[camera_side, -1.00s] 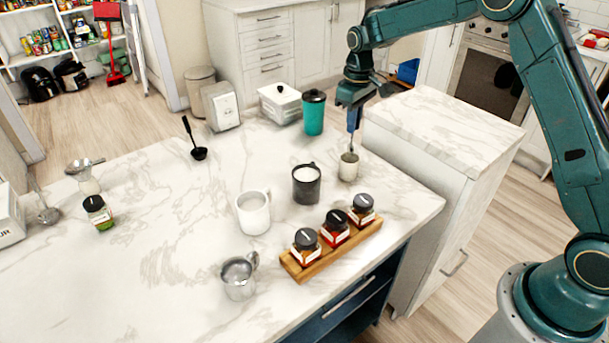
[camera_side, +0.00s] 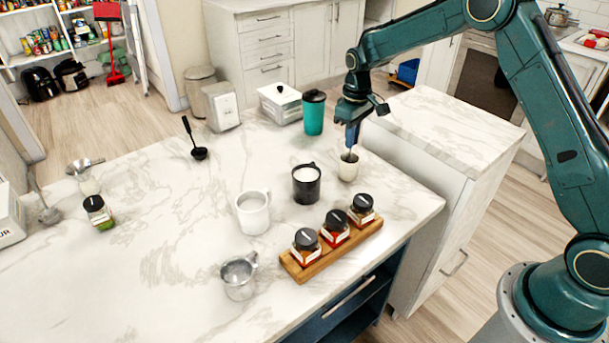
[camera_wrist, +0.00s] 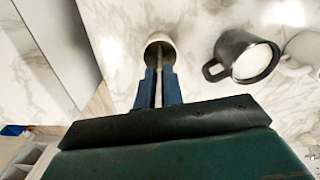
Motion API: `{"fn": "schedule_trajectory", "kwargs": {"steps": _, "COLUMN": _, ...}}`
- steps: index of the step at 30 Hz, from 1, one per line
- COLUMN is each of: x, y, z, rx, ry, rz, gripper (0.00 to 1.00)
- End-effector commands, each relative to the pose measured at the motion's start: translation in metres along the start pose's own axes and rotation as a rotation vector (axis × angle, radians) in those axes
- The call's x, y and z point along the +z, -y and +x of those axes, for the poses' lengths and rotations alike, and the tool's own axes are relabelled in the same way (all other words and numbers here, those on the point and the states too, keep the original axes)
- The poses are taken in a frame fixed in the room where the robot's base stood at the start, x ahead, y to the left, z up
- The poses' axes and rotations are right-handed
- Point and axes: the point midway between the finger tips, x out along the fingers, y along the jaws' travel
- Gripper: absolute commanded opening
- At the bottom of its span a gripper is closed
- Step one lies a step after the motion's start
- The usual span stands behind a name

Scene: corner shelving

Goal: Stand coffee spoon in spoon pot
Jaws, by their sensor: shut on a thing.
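The spoon pot (camera_side: 348,167) is a small cream cup standing upright near the counter's right edge. In the wrist view the spoon pot (camera_wrist: 158,40) is straight beyond my fingertips. My gripper (camera_side: 352,140) points down just above the pot; its blue fingers also show in the wrist view (camera_wrist: 158,78). It is shut on the coffee spoon (camera_wrist: 158,92), whose thin handle shows between the fingers. The spoon's lower end reaches into the pot's mouth and is hidden there. I cannot tell whether it touches the pot's bottom.
A black mug (camera_side: 306,186) of white liquid stands left of the pot. A white mug (camera_side: 252,212), a metal jug (camera_side: 238,278) and a wooden rack (camera_side: 305,272) with three jars are nearer. A teal tumbler (camera_side: 314,113) stands behind.

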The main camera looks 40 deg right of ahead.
Motion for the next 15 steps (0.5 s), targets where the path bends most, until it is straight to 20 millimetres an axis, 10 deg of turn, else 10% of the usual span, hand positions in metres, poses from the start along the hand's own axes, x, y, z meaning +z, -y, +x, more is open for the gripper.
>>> {"fn": "schedule_trajectory", "kwargs": {"steps": 8, "x": 0.0, "y": 0.0, "z": 0.0006, "rx": 0.0, "ry": 0.0, "rz": 0.0, "gripper": 0.0}}
{"fn": "schedule_trajectory", "kwargs": {"steps": 12, "x": 0.0001, "y": 0.0, "z": 0.0006, "rx": 0.0, "ry": 0.0, "rz": 0.0, "gripper": 0.31}}
{"fn": "schedule_trajectory", "kwargs": {"steps": 15, "x": 0.0, "y": 0.0, "z": 0.0006, "rx": 0.0, "ry": 0.0, "rz": 0.0, "gripper": 0.35}}
